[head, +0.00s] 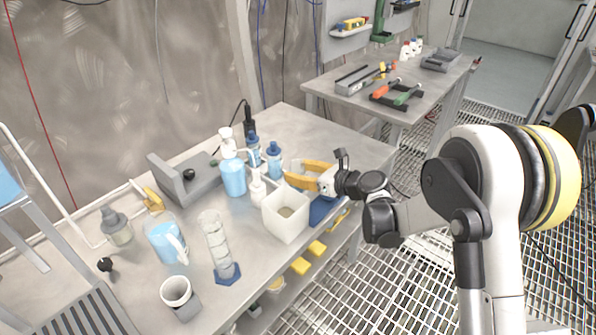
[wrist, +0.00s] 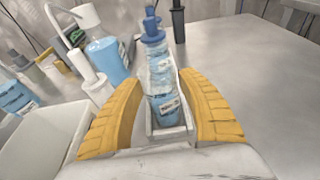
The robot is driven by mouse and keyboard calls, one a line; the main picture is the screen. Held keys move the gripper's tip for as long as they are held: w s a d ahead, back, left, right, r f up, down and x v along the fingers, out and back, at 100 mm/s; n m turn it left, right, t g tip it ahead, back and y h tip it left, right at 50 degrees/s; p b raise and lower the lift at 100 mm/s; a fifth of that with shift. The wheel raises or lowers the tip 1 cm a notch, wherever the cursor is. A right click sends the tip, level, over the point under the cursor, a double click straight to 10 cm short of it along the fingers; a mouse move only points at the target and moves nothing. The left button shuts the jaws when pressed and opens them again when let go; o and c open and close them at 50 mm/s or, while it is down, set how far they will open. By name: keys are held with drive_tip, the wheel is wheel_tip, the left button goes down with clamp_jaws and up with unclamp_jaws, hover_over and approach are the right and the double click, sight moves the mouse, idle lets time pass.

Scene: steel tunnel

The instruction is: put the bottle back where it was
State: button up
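Two blue-capped bottles stand close together at the back of the bench. The nearer bottle (head: 274,160) is just beyond my gripper's fingertips in the head view; the other bottle (head: 254,151) is behind it to the left. In the wrist view a bottle with a pale blue lower part (wrist: 165,105) lies between my yellow fingers, with a blue cap (wrist: 152,32) above. My gripper (head: 295,168) has its fingers spread, and I see no clear contact with the bottle. A narrow grey U-shaped piece (wrist: 168,138) shows around the bottle's foot; what it belongs to is unclear.
A white square container (head: 286,222) stands close in front of my gripper. A pump bottle (head: 232,172) and a small white bottle (head: 257,190) are to the left. A measuring cylinder (head: 216,245) and a jug (head: 166,238) stand further left. The bench's right end is clear.

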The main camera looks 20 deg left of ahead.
drive_tip(key=shift+r, duration=0.1)
drive_tip(key=shift+s+d+r, duration=0.1)
drive_tip(key=shift+d+r, duration=0.05)
drive_tip(key=shift+d, duration=0.05)
drive_tip(key=p+v, duration=0.4)
drive_tip(key=v, duration=0.7)
drive_tip(key=shift+s+d, duration=0.1)
drive_tip(key=shift+d, duration=0.15)
